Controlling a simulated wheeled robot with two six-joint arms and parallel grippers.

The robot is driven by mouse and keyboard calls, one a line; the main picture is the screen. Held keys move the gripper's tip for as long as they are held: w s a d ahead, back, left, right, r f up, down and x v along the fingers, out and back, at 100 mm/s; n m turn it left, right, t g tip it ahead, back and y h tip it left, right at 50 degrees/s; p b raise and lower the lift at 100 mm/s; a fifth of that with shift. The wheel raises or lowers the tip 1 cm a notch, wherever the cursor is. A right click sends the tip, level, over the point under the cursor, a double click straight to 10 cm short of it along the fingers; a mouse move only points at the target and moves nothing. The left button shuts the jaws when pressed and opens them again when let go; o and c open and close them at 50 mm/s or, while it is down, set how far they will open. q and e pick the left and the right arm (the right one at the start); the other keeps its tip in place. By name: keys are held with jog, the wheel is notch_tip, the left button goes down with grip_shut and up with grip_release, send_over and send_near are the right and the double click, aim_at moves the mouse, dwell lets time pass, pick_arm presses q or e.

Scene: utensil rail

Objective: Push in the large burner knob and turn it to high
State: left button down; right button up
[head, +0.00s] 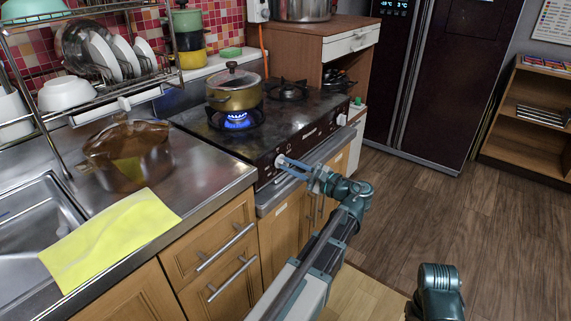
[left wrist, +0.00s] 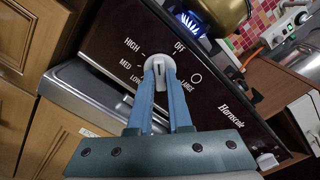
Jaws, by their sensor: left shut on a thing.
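The large burner knob (head: 280,162) is a pale round knob on the left of the stove's dark front panel. In the left wrist view the knob (left wrist: 157,63) sits by the printed words OFF, HIGH, MED, LOW and LARGE. My left gripper (head: 285,163) is at the knob, its two blue fingers shut on the knob's raised grip. The fingers hide part of the knob; its exact pointing and depth are hard to tell. A blue flame (head: 237,121) burns under the gold pot (head: 233,91). My right gripper is not in view; only part of that arm shows.
A second knob (head: 341,119) is at the panel's right end. A brown transparent pot (head: 128,155) and a yellow cloth (head: 112,236) are on the counter at left. The floor (head: 450,205) at right is clear.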

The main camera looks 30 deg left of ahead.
pick_arm(q)
jog(key=shift+n, duration=1.6)
jog(key=shift+n, duration=1.2)
